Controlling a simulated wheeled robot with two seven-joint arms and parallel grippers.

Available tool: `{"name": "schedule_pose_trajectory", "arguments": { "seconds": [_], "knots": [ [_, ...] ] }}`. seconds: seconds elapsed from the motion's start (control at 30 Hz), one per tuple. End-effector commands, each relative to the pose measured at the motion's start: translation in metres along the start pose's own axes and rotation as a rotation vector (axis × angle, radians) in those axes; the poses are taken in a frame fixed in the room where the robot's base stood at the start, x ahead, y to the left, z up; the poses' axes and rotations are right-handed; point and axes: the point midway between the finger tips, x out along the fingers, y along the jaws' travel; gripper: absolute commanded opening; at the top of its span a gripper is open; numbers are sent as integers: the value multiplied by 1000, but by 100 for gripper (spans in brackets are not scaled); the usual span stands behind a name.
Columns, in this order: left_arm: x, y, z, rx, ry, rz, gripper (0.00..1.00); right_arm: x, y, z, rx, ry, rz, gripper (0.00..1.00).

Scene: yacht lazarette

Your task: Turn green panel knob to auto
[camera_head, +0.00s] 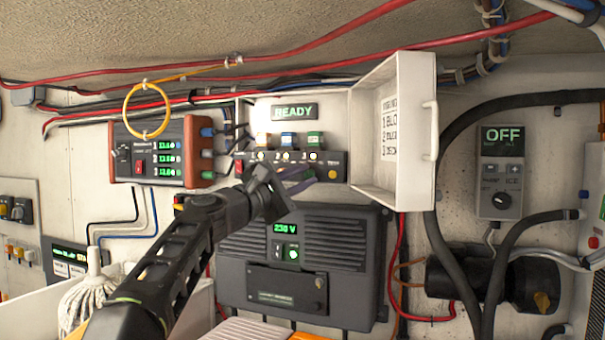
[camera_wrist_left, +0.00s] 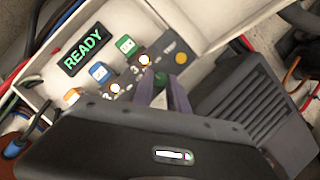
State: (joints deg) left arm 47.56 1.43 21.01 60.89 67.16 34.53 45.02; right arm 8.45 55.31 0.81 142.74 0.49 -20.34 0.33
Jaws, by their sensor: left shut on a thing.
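The open white box holds a dark panel strip (camera_head: 330,160) with labels and small lit lamps. Above it are orange, blue and green modules; the green one (camera_head: 314,139) is at the right and also shows in the left wrist view (camera_wrist_left: 126,44). The READY display (camera_head: 294,112) is lit green. My left gripper (camera_head: 307,177) reaches the strip's lower edge below the green module. In the left wrist view its purple fingers (camera_wrist_left: 168,92) are shut on a small green knob (camera_wrist_left: 160,80). The fingers hide most of the knob, so its pointer setting cannot be read.
The box's white lid (camera_head: 415,130) stands open at the right. A dark unit reading 230 V (camera_head: 300,260) is below my gripper. A red-cased instrument (camera_head: 160,152) is at the left, with a hanging yellow loop (camera_head: 125,112) and several cables nearby.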

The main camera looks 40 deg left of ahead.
Motion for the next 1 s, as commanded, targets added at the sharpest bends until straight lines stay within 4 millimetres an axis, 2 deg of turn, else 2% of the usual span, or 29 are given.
{"name": "schedule_pose_trajectory", "arguments": {
  "seconds": [0.23, 0.6, 0.63, 0.9, 1.0],
  "knots": [
    [0, 0, 0, 61, -1, -27, 0, -4, -1, 1, 1, -1, 1, 0],
    [0, -1, 0, 67, -1, -30, 0, -4, -1, 1, 1, -1, 1, 0],
    [0, -1, 0, 67, -2, -30, 20, -4, -1, 1, 1, -1, 1, 0],
    [0, 0, 0, 66, -1, -29, 41, -4, -1, 1, 1, -1, 1, 0],
    [0, 0, 0, 66, -1, -28, 41, -4, -1, 0, 1, -1, 1, 0]
  ]
}}
